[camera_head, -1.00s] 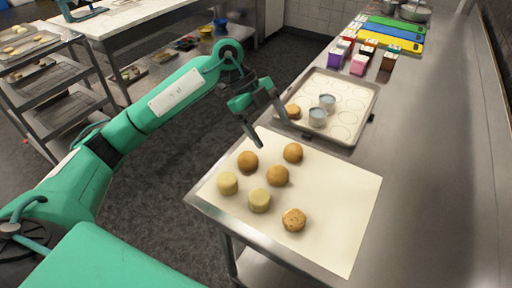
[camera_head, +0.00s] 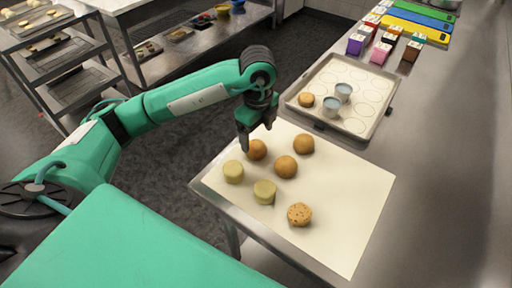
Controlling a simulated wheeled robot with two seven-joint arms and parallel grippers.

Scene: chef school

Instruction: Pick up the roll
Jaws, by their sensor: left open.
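Several rolls lie on a pale sheet (camera_head: 340,205) at the near end of the steel counter. Three are round and brown: one at the back left (camera_head: 257,150), one at the back right (camera_head: 304,144) and one in the middle (camera_head: 286,167). Two are pale, flat-topped rolls (camera_head: 233,172) (camera_head: 264,192), and a speckled one (camera_head: 299,214) lies nearest. My left gripper (camera_head: 257,142) points down at the back-left brown roll. Its fingers are apart, close to that roll and partly in front of it. I cannot tell whether they touch it. My right gripper is out of view.
A baking tray (camera_head: 376,124) behind the sheet holds a roll (camera_head: 306,100) and two metal cups (camera_head: 331,107) (camera_head: 343,91). The counter's right side is clear. A rack (camera_head: 72,88) stands at the left.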

